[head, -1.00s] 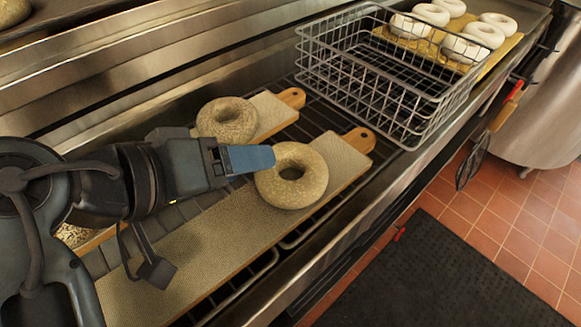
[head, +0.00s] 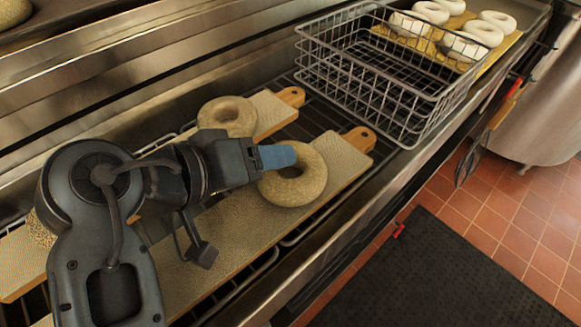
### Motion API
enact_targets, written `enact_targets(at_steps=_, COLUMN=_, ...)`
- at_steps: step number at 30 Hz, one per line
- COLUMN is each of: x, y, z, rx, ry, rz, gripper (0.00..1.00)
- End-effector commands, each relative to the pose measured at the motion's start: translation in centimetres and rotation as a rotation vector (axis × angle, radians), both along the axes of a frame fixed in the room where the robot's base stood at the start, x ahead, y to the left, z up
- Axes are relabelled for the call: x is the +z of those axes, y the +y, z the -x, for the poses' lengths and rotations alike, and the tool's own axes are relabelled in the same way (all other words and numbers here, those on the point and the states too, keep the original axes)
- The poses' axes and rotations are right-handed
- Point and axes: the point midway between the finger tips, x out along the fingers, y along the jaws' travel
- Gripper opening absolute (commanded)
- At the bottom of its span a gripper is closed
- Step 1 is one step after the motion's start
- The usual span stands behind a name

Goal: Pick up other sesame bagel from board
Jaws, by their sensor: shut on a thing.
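I cannot see any gap between the bagel and the board. Another bagel (head: 228,115) lies on the board behind (head: 268,112). A seeded bagel surface (head: 40,230) shows at the left, mostly hidden by my arm.
An empty wire basket (head: 430,105) stands on the rack to the right. Several pale bagels (head: 475,40) sit on a yellow board (head: 505,52) at the back right. A metal wall runs behind, and the counter's front edge drops to a tiled floor.

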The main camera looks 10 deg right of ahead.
Motion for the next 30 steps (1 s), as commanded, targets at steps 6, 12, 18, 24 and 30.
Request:
enact_targets(at_steps=6, x=-0.2, y=0.0, z=0.0, rx=-0.002, ry=0.006, rz=-0.002, gripper=0.19)
enact_targets(at_steps=12, x=-0.3, y=-0.1, z=0.0, rx=-0.002, ry=0.007, rz=-0.001, gripper=0.18)
enact_targets(at_steps=18, x=0.3, y=-0.1, z=0.0, rx=-0.003, ry=0.007, rz=-0.002, gripper=0.03)
enact_targets(at_steps=24, x=3.1, y=-0.1, z=-0.1, rx=-0.004, ry=0.001, rz=-0.003, gripper=0.03)
enact_targets(at_steps=30, x=6.2, y=-3.2, z=2.3, rx=-0.004, ry=-0.003, rz=-0.001, gripper=0.03)
